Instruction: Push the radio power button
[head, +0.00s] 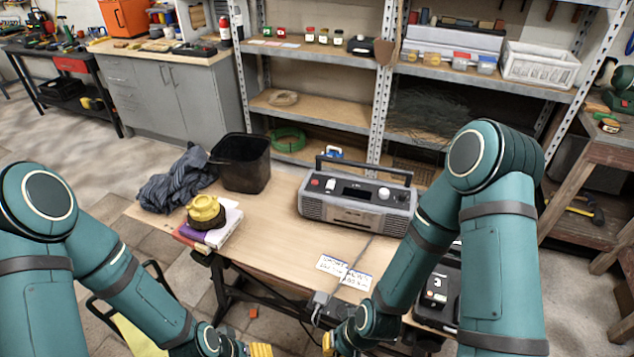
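The grey radio (355,212) stands upright on the wooden workbench (275,215), with its dark carrying handle raised. Its top panel has a small red round button (315,182) at the left, a pale knob beside it and another pale knob at the right. No label shows which control is power. My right gripper (328,344) is at the bottom edge, in front of and well below the radio. My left gripper (260,350) is also at the bottom edge, further left. Both are apart from the radio and mostly cut off, so their opening is unclear.
A black bin (243,163), dark cloth (175,180) and books (210,225) under a yellow-topped object (205,210) are on the bench's left. A cable runs from the radio past a paper label (343,271). A black case (440,295) is partly behind my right arm.

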